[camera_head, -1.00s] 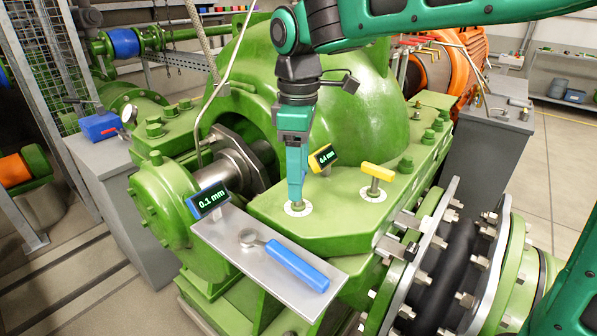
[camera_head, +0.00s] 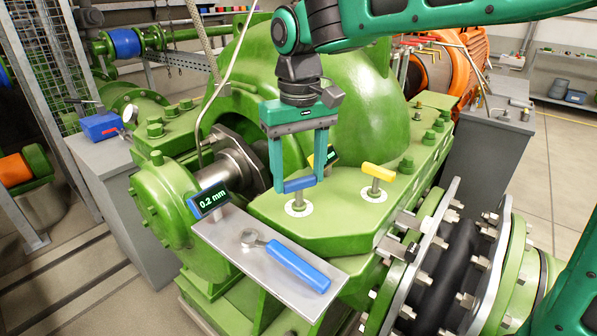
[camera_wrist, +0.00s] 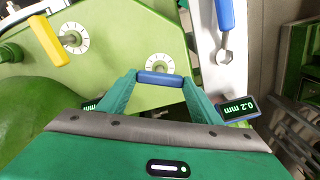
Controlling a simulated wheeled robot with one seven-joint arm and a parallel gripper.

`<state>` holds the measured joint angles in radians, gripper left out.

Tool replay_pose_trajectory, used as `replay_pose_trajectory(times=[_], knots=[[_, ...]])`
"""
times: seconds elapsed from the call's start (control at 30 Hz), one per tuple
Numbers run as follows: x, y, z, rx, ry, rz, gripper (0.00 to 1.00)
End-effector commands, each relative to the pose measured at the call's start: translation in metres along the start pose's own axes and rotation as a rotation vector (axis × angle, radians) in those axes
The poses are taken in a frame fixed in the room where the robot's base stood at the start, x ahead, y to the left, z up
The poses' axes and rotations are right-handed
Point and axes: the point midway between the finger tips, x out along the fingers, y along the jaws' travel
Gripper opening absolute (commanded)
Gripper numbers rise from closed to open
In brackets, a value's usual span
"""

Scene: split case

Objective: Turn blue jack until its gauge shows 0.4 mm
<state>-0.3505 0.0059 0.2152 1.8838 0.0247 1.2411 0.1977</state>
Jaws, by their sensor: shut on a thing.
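The blue jack (camera_head: 299,185) has a blue crossbar handle on a stem above a white dial on the green casing. My gripper (camera_head: 299,186) is shut on the ends of this handle, one finger at each end. In the wrist view the blue handle (camera_wrist: 160,79) lies between my fingertips, with the white dial just beyond it. The blue-framed gauge (camera_head: 209,200) reads 0.2 mm. It also shows in the wrist view (camera_wrist: 237,108), reading 0.2 mm. The yellow-framed gauge (camera_head: 330,156) is mostly hidden behind a finger, its reading unreadable.
The yellow jack (camera_head: 378,173) stands on the casing to the right of my gripper. A wrench with a blue handle (camera_head: 297,266) lies on the metal shelf (camera_head: 224,239) in front. A bolted flange (camera_head: 440,260) is at the right.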

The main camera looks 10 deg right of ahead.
Motion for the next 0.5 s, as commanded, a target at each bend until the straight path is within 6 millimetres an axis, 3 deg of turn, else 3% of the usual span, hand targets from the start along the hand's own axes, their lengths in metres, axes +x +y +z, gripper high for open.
replay_pose_trajectory(times=[0.5], knots=[[-0.0017,0.0013,-0.0029,0.397,0.009,-0.003,0.36]])
